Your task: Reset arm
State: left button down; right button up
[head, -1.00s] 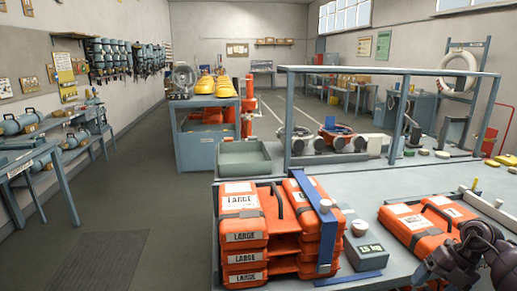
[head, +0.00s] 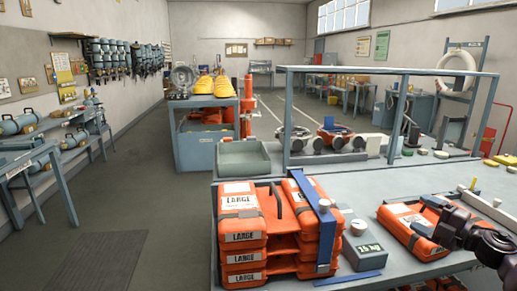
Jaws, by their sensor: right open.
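My right gripper (head: 447,226) comes in from the right edge over the bench, open, in front of an orange case. The orange case (head: 398,216) with a pale label lies flat on the grey bench (head: 372,190), and my gripper hides part of its right side. I cannot tell whether they touch. A stack of orange cases marked LARGE (head: 243,237) stands at the front left of the bench, with a blue upright bar (head: 327,237) at its right side. My left gripper is not in view.
A grey scale box (head: 365,248) with a round knob stands right of the stack. A blue strip (head: 347,278) lies before it. A green-grey tray (head: 244,158) sits behind the stack. A metal frame (head: 390,70) spans the bench's back.

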jog(key=w+d+f+m+h, duration=0.2)
jog(key=d+f+m+h, duration=0.1)
jog(key=d+m+h, duration=1.2)
jog(key=s+a+f+m+g+y, duration=0.1)
jog(key=s+a+f+y, duration=0.1)
jog(key=s+a+f, duration=0.65)
jog(key=s+a+f+m+g+y, duration=0.1)
jog(key=s+a+f+y, duration=0.1)
jog(key=s+a+f, duration=0.65)
jog(key=s+a+f+m+g, duration=0.1)
jog(key=s+a+f+m, duration=0.1)
jog(key=s+a+f, duration=0.3)
jog(key=s+a+f+m+g+y, duration=0.1)
jog(key=s+a+f+m, duration=0.2)
jog(key=s+a, duration=0.8)
notch_tip(320, 180, down, 2)
jog(key=shift+s+a+f, duration=0.25)
jog(key=shift+s+a, duration=0.05)
jog(key=shift+a, duration=0.65)
